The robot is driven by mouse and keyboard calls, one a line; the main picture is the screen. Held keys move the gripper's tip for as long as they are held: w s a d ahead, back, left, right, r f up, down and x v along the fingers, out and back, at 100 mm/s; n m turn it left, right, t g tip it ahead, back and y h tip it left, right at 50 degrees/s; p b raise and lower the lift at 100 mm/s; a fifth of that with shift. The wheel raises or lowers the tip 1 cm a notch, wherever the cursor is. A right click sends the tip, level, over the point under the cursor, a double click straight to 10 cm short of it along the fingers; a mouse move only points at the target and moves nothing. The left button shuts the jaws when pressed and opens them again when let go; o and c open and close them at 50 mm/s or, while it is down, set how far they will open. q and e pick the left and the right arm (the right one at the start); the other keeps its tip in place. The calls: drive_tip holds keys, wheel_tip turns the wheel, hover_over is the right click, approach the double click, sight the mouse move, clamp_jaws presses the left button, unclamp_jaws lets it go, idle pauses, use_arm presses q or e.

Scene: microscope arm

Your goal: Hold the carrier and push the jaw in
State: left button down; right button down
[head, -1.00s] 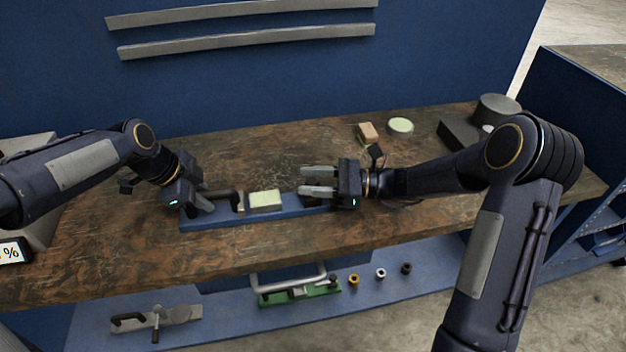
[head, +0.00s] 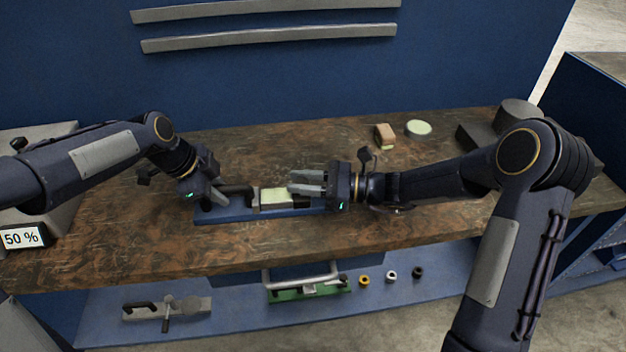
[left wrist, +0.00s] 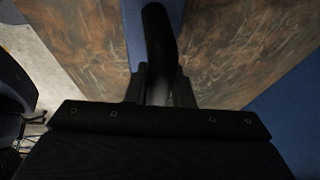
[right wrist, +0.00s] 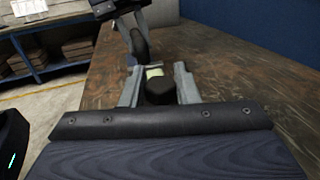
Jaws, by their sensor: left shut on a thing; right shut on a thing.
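A long blue base (head: 222,214) lies on the wooden bench. The carrier, a block with a pale green top (head: 274,194), sits on it, with a dark curved handle (head: 237,190) at its left. My left gripper (head: 218,196) is shut on this handle; the left wrist view shows the handle (left wrist: 159,45) rising between the fingers. My right gripper (head: 306,182) is at the carrier's right end, pointing left. In the right wrist view it is shut on a rounded dark block (right wrist: 159,90), seemingly the jaw, with the pale green top (right wrist: 154,72) just behind. The contact with the carrier is hidden.
A tan block (head: 385,136), a green-topped disc (head: 418,129) and dark grey pieces (head: 485,135) stand at the back right. A "50 %" display (head: 24,237) is at the left. A lower shelf holds a green fixture (head: 305,291) and small rings. The bench front is clear.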

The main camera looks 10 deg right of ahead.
use_arm(q)
drive_tip(key=shift+d+r, duration=0.1)
drive_tip(key=shift+d, duration=0.05)
use_arm(e)
drive_tip(key=c, duration=1.1)
unclamp_jaws()
drive_tip(key=v, duration=1.2)
use_arm(q)
drive_tip(key=c, duration=1.2)
unclamp_jaws()
drive_tip(key=shift+o, duration=0.2)
